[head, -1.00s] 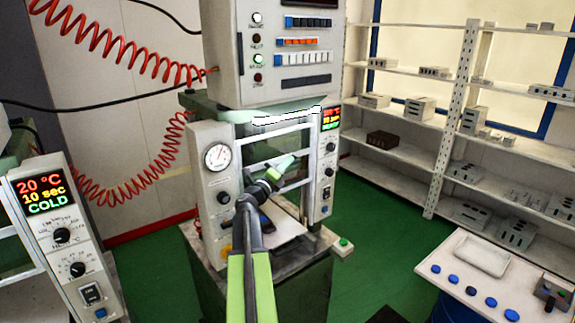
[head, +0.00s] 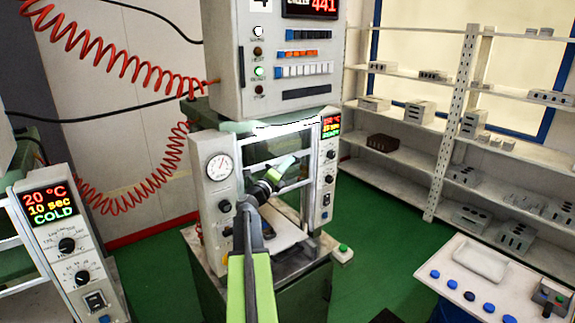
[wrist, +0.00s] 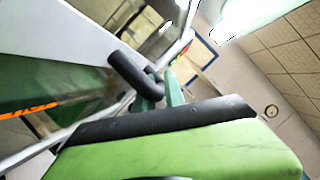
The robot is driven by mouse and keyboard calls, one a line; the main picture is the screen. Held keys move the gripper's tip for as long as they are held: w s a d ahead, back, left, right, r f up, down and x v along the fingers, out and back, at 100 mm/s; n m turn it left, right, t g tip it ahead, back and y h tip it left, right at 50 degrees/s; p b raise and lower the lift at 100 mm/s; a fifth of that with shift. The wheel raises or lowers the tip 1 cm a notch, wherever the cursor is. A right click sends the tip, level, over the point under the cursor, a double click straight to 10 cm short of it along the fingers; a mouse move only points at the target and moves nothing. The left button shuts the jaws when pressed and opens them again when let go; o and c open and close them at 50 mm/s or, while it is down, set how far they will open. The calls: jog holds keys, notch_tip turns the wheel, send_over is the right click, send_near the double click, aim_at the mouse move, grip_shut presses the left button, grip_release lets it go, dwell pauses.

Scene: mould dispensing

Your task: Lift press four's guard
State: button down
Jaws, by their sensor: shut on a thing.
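Press four (head: 212,200) stands in the middle of the head view, under a grey control cabinet (head: 270,60). Its guard (head: 262,152) is a clear pane in a pale frame between two side columns. My gripper (head: 283,170) is at the guard's front. In the wrist view, my gripper's teal fingers (wrist: 172,90) are shut on the guard's black handle (wrist: 135,72). My arm hides part of the press opening. A pale plate (head: 285,232) shows below the guard.
Another press panel (head: 65,250) reading cold stands at the left. A coiled red hose (head: 120,50) hangs behind. A white table (head: 510,285) with blue discs stands at the right, before shelves (head: 400,150) of metal blocks. Green floor (head: 390,240) is open between.

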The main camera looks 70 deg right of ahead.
jog(key=shift+s+r, duration=0.15)
jog(key=shift+r, duration=0.05)
jog(key=c, duration=1.4)
grip_release()
jog(key=shift+s+r, duration=0.1)
jog(key=shift+s, duration=0.05)
jog(key=shift+w, duration=0.2)
jog(key=b+v, duration=0.3)
jog(key=v, duration=1.4)
jog(key=shift+a, duration=0.25)
